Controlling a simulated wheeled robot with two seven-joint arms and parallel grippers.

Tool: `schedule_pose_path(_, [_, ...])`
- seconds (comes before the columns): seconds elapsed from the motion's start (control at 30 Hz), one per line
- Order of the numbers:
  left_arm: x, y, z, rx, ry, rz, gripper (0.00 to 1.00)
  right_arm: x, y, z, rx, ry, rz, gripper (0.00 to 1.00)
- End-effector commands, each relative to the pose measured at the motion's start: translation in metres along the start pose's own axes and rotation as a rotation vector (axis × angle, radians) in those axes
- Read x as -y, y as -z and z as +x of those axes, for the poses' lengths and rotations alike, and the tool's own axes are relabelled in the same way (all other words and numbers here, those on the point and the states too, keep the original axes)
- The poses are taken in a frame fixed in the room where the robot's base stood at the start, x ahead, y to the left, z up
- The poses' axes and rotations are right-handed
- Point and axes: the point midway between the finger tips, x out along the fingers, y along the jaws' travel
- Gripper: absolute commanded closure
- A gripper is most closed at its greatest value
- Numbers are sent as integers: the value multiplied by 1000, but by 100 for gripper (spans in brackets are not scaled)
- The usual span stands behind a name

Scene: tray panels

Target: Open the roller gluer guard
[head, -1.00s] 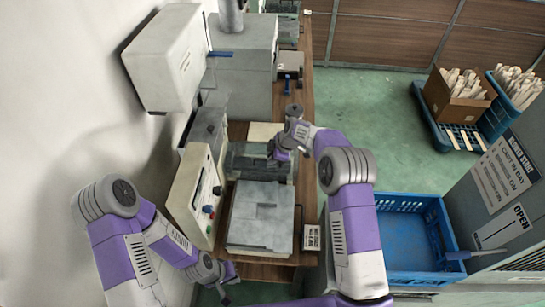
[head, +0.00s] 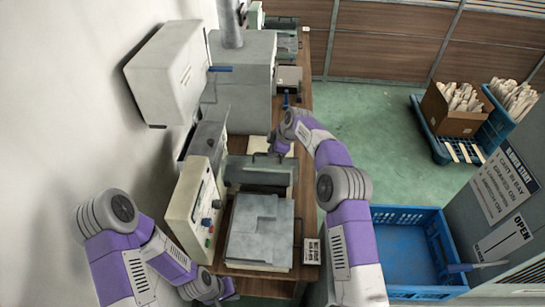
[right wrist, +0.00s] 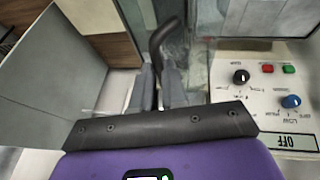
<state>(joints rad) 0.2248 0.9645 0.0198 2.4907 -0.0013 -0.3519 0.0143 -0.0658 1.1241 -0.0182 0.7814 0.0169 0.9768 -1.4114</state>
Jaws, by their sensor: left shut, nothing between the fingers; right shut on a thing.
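The roller gluer (head: 262,172) is the dark grey machine on the bench, behind a light grey flat block. My right gripper (head: 274,146) is above its far side in the head view. In the right wrist view its fingers (right wrist: 158,88) are shut on a black curved handle (right wrist: 165,35). A clear, glass-like panel beside the handle (right wrist: 200,45) seems to be the guard; its angle is hard to tell. My left gripper (head: 228,288) is low at the bench's near end, shut and empty, apart from the gluer.
A cream control panel (head: 197,208) with knobs and buttons stands left of the gluer; it also shows in the right wrist view (right wrist: 268,85). The light grey block (head: 260,230) lies in front. A blue crate (head: 437,245) is at right.

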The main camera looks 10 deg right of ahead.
Motion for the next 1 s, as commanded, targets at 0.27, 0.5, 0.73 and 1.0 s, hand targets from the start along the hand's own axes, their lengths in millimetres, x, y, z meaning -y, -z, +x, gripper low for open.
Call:
schedule_pose_path(0.27, [-4,0,-10,0,0,0,100,-9,-6,3,11,1,6,100])
schedule_pose_path(0.5, [-4,0,-11,0,0,0,100,-10,-7,4,14,4,5,100])
schedule_pose_path(0.73, [-4,0,-11,0,0,0,100,-10,-8,4,16,7,6,100])
schedule_pose_path(1.0, [-4,0,-11,0,0,0,100,-10,-5,2,11,5,4,62])
